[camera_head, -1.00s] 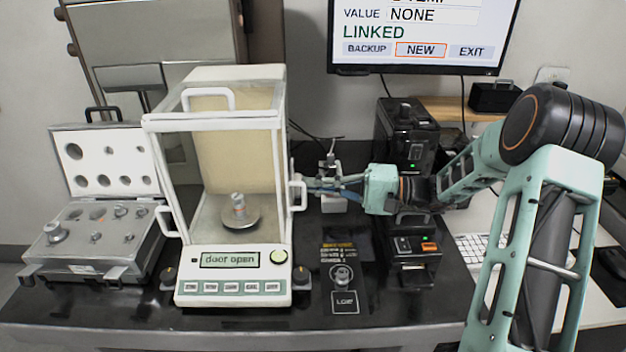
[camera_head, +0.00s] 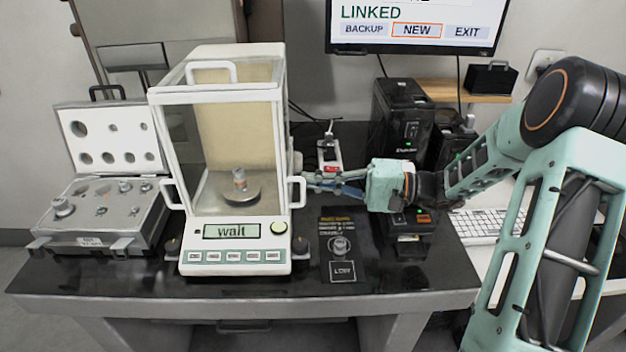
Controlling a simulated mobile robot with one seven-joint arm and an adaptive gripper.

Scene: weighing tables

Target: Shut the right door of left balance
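The left balance (camera_head: 236,255) stands on the black tabletop, a glass-walled case with white frame. Its display (camera_head: 231,231) reads "wait". A weight (camera_head: 239,180) sits on the round pan (camera_head: 240,194) inside. The right door's white handle (camera_head: 299,192) is on the case's right side. My gripper (camera_head: 308,182) comes from the right with its fingertips at this handle. The fingers are small and partly overlapped by the handle, so I cannot tell whether they grip it or how far apart they are. The right door pane is seen nearly edge-on.
An open case of weights (camera_head: 103,205) stands left of the balance. A small label plate with a knob (camera_head: 341,246) lies to the right. Black devices (camera_head: 401,120) stand behind my gripper. A monitor (camera_head: 415,25) hangs at the back, and a keyboard (camera_head: 480,224) lies at right.

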